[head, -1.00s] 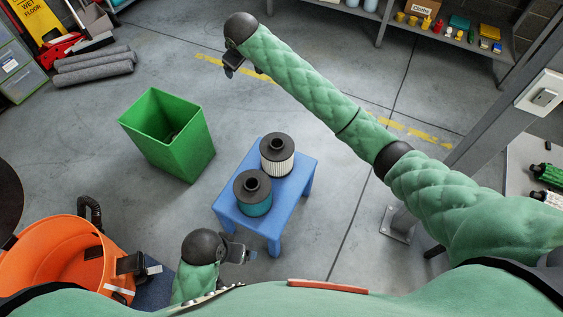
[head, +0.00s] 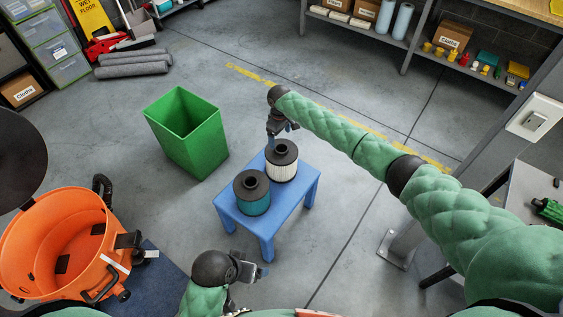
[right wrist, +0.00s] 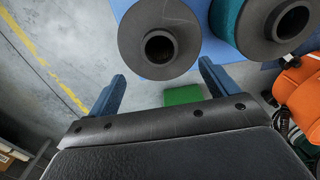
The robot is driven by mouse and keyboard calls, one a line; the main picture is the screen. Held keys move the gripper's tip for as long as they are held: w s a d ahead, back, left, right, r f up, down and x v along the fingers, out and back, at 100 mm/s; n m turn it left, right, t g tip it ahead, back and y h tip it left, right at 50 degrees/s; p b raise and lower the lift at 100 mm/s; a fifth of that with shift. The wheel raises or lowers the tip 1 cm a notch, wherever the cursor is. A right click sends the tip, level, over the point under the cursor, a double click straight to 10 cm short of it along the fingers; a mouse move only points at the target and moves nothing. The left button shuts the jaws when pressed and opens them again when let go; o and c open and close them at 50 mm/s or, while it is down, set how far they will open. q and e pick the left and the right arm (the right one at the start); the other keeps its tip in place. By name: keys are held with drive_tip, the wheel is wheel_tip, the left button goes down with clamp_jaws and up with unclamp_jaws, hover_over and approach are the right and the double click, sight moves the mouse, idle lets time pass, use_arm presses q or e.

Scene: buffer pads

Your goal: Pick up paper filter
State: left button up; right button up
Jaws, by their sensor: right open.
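The paper filter (head: 281,172), with white pleats and a dark ringed cap, stands upright at the back right of a blue stool (head: 283,207). In the right wrist view its cap (right wrist: 160,17) shows from above with its central hole. My right gripper (head: 286,129) is at the filter's far side, a little above it in the picture. Its two blue fingers (right wrist: 162,84) are spread and empty, apart from the filter. A teal filter (head: 254,197) stands beside it at the front left. My left gripper (head: 257,271) is low in front of the stool; its jaw gap is unclear.
A green bin (head: 187,135) stands left of the stool. An orange bucket (head: 62,250) is at the lower left. A grey post and a side table (head: 510,215) are at the right. The floor around the stool is mostly clear.

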sight(281, 145)
drive_tip(key=f, duration=0.3)
drive_tip(key=f+p, duration=0.1)
drive_tip(key=f, duration=0.1)
drive_tip(key=shift+s+d+f, duration=0.25)
drive_tip(key=shift+s, duration=0.1)
drive_tip(key=shift+f, duration=0.6)
use_arm(q)
drive_tip(key=shift+s+a+r+y, duration=0.3)
drive_tip(key=shift+a+r, duration=0.45)
use_arm(e)
drive_tip(key=shift+c, duration=0.5)
drive_tip(key=c, duration=1.5)
use_arm(q)
drive_tip(key=shift+d, duration=0.1)
use_arm(e)
drive_tip(key=shift+w+r, duration=0.1)
drive_tip(key=shift+c, duration=0.3)
drive_tip(key=shift+r, duration=0.15)
